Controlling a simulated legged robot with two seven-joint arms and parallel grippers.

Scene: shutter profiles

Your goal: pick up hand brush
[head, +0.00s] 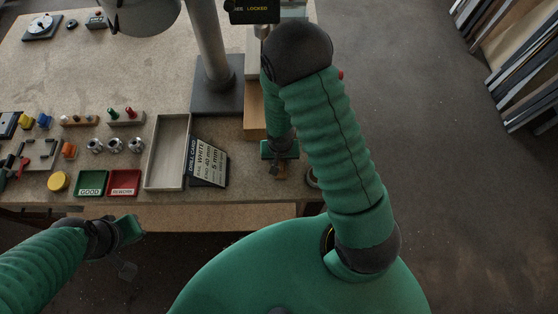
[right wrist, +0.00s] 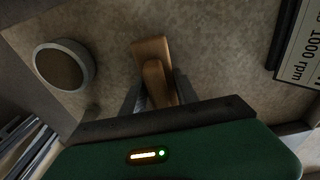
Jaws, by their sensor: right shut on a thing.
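The hand brush (right wrist: 150,52) has a wooden handle and lies at the table's front edge. In the right wrist view its handle sticks out between the fingers of my right gripper (right wrist: 153,92), which is shut on it. In the head view my right gripper (head: 278,168) points down at the front right of the table, and only a small brown part of the brush (head: 281,172) shows below it. The brush's other end is hidden by the gripper. My left gripper (head: 128,230) is in front of the table, away from the brush; its fingers are unclear.
A round grey-rimmed thing (right wrist: 63,66) stands beside the brush. A drill card (head: 208,162) and an empty grey tray (head: 167,152) lie to the left. A green tray (head: 91,183) and a red tray (head: 124,183) are farther left. A grey column (head: 208,45) rises behind.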

